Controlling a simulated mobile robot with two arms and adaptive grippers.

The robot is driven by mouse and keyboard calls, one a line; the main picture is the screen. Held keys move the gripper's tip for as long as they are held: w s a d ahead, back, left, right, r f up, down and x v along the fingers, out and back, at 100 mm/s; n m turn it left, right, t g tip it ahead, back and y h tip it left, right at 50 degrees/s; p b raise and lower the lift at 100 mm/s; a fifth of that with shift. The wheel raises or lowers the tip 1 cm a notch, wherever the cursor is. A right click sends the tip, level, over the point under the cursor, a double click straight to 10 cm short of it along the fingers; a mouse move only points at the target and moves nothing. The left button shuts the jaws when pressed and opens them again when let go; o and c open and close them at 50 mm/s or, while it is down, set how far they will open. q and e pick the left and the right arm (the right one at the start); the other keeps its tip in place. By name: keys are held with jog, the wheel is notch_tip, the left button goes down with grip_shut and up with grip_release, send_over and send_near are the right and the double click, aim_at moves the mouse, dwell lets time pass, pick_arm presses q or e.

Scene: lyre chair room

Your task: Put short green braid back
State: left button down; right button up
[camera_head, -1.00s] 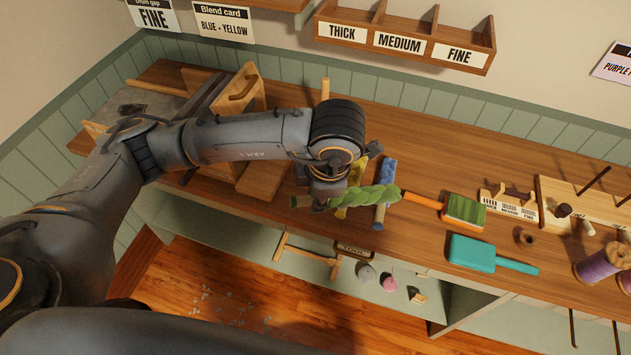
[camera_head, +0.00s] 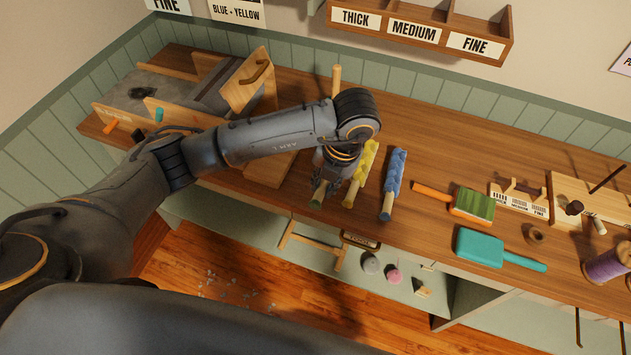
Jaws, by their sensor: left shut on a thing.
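My left gripper (camera_head: 335,178) points down over the left-hand wooden rod near the bench's front edge. It is shut, and its wrist and fingers hide nearly all of what it holds. A blue braid (camera_head: 394,170) lies on a rod further right. My right gripper is not in view.
A green-padded orange brush (camera_head: 472,205) and a teal paddle (camera_head: 480,247) lie to the right. A wooden box device (camera_head: 250,85) stands left, and an upright peg (camera_head: 336,82) stands behind the gripper. A labelled rack (camera_head: 415,30) hangs above. Bench space behind the braids is clear.

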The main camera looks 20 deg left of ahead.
pick_arm(q)
jog(key=p, duration=0.2)
send_over(311, 193)
jog(key=d, duration=0.1)
jog(key=x, duration=0.3)
jog(key=d+x, duration=0.1)
jog(key=x, duration=0.2)
jog(key=shift+s+d+f, duration=0.1)
jog(key=shift+f, duration=0.05)
jog(key=x, duration=0.3)
jog(key=shift+d+f, duration=0.1)
jog(key=shift+d, duration=0.2)
jog(key=shift+f, duration=0.1)
jog(key=shift+f, duration=0.1)
jog(key=c, duration=1.2)
grip_release()
